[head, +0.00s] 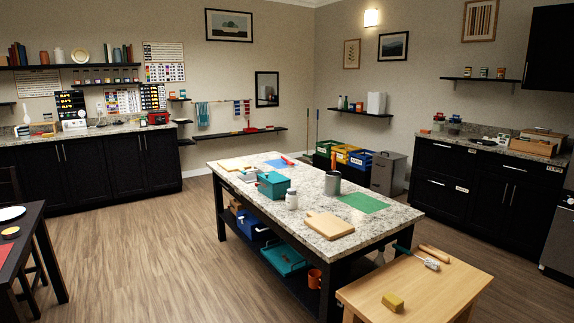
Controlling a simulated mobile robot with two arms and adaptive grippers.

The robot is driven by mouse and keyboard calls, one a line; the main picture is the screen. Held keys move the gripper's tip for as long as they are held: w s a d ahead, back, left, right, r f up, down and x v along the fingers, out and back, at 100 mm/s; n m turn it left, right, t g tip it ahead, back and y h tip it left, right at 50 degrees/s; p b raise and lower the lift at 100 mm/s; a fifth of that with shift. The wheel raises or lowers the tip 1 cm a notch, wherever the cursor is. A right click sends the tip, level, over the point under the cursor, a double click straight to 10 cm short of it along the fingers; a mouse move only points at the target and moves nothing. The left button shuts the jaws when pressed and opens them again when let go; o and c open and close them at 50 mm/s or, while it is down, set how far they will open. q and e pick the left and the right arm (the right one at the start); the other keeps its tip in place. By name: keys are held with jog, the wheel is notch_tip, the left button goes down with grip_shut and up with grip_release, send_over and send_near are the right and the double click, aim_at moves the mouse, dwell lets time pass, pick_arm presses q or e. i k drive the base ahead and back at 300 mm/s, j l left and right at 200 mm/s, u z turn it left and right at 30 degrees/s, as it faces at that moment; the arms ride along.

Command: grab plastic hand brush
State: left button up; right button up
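No gripper of mine shows in the head view. A small brush-like item with a dark green handle and a pale head (431,264) lies on the light wooden bench (365,288) at the lower right. It may be the plastic hand brush, but it is too small to be sure. A red item (287,160) lies at the far end of the granite-topped island (257,221). Another red item (249,130) is on the low wall shelf at the back. I cannot tell whether either red item is a brush.
The bench also holds a wooden rolling-pin-like piece (435,253) and a yellow block (393,302). The island carries a teal box (273,185), a cutting board (329,225) and a grey pot (332,183). Open wood floor (150,250) lies left of the island. A dark table (25,226) stands far left.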

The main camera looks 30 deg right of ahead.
aim_at(291, 164)
jog(key=i, duration=3.9)
jog(key=i+z, duration=0.3)
jog(key=i, duration=0.15)
jog(key=i+j+z, duration=0.1)
jog(key=i+z, duration=0.2)
jog(key=i+j+z, duration=0.35)
jog(key=i, duration=0.2)
jog(key=i+j+z, duration=0.3)
jog(key=i+l, duration=0.1)
